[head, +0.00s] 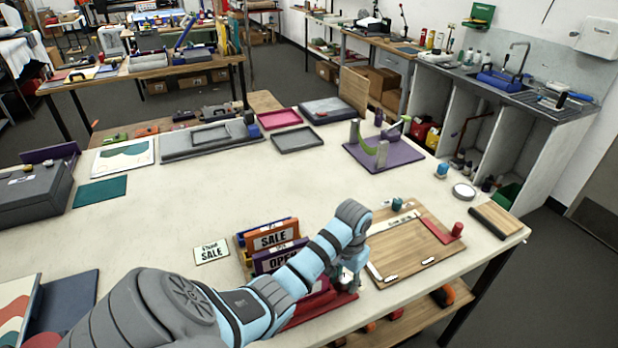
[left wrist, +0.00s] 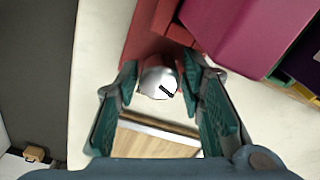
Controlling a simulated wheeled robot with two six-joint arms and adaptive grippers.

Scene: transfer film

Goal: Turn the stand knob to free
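The stand knob (left wrist: 158,83) shows in the left wrist view as a round silver cap with a short black pointer mark running down to the right. It sits at the end of the red stand (left wrist: 147,35). My left gripper (left wrist: 160,82) has one teal-padded finger on each side of the knob, with no clear gap on either side. In the head view my left gripper (head: 352,280) points down at the right end of the red stand (head: 318,308), and the knob is hidden there. My right gripper is not in view.
Signs (head: 273,240) stand in a rack just left of my left gripper. A wooden board (head: 410,250) with a red-handled arm lies close on the right. The table's front edge is near. The middle of the white table (head: 240,195) is clear.

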